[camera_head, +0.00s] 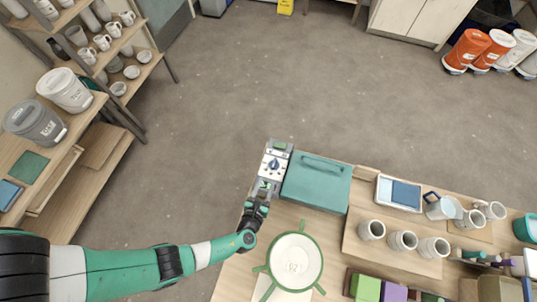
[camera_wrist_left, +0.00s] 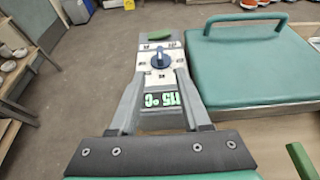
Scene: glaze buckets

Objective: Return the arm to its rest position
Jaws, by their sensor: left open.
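My left arm (camera_head: 130,266) comes in from the left of the head view and reaches toward the teal-lidded box. My left gripper (camera_head: 266,186) is at the near end of the control panel (camera_head: 273,163). In the wrist view the gripper (camera_wrist_left: 161,84) is open, with its two fingers apart on either side of the panel's lit display (camera_wrist_left: 163,99). The dark dial (camera_wrist_left: 161,58) stands just beyond the fingertips, with nothing visible between them. I cannot tell whether the fingers touch the panel. My right gripper is not in view.
The teal box lid (camera_head: 317,182) with its raised handle is right beside the gripper. A green-rimmed round bowl (camera_head: 295,262) stands nearer on the table. Cups (camera_head: 403,240) stand further right. A side bench holds two buckets (camera_head: 64,90). Open floor (camera_head: 220,90) lies beyond.

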